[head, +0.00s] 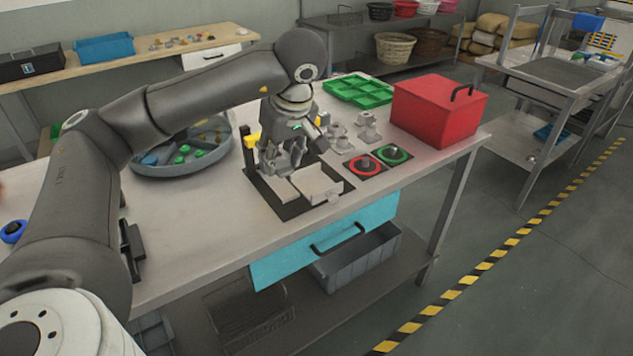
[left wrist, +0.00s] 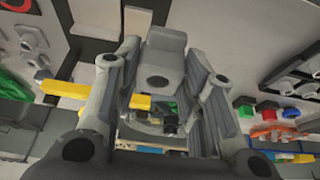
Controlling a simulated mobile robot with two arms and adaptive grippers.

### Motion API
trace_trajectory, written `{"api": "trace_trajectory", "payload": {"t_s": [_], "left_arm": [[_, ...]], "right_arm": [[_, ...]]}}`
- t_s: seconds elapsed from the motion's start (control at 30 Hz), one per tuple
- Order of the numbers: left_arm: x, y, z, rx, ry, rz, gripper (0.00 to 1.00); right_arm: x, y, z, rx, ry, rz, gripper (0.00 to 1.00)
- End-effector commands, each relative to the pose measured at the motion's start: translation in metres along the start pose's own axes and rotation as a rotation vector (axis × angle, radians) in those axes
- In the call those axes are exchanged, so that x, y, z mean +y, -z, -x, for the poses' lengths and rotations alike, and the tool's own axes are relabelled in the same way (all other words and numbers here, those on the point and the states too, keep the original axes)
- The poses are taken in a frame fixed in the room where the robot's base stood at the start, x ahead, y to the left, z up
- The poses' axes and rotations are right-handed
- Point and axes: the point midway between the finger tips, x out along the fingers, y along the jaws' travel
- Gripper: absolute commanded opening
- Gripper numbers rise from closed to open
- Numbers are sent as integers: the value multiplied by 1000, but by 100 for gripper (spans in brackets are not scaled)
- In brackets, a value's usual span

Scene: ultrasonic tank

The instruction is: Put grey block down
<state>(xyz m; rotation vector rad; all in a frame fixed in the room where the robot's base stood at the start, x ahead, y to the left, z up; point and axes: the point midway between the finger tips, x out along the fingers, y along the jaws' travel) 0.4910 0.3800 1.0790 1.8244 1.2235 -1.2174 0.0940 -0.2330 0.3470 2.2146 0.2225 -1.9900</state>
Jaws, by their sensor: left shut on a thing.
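My left gripper (head: 283,158) is low over the black mat (head: 290,210) on the near middle of the table. In the left wrist view its fingers are closed around a grey block (left wrist: 166,48) with a dark round hole in its face. In the head view the fingers largely hide this block, and I cannot tell whether it touches what is below. Pale grey blocks (head: 318,184) lie on the mat just right of the gripper. My right gripper is not in view.
A round divided tray (head: 160,172) with coloured pieces stands left of the mat. Grey fittings (head: 340,138), red (head: 365,166) and green (head: 392,155) ringed pads, a green tray (head: 357,90) and a red box (head: 438,112) stand to the right. A blue drawer (head: 325,243) hangs below.

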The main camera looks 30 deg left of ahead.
Motion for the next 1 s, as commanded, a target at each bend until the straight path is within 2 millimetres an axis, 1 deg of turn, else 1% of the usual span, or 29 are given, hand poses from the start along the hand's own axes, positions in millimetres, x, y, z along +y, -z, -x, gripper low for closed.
{"api": "trace_trajectory", "payload": {"t_s": [0.03,0.1,0.3,0.4,0.5,0.6,0.73,0.8,0.9,1.0], "left_arm": [[12,-2,-9,-5,2,-3,10],[27,0,-19,-5,3,-2,10],[68,5,-41,-6,2,-4,10],[83,4,-60,-4,4,-5,10],[95,3,-74,-2,3,-4,10],[102,2,-84,0,1,-4,10],[108,1,-92,-1,-1,-4,10],[113,0,-100,-1,2,-4,10],[112,-6,-114,-1,3,-5,10],[113,-10,-123,-1,1,-4,10]], "right_arm": [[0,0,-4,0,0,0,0],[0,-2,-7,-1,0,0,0],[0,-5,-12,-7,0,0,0],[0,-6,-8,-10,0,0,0],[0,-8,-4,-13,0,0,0],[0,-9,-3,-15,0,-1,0],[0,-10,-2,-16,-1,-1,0],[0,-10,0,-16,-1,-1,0],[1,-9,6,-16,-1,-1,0],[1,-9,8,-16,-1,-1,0]]}}
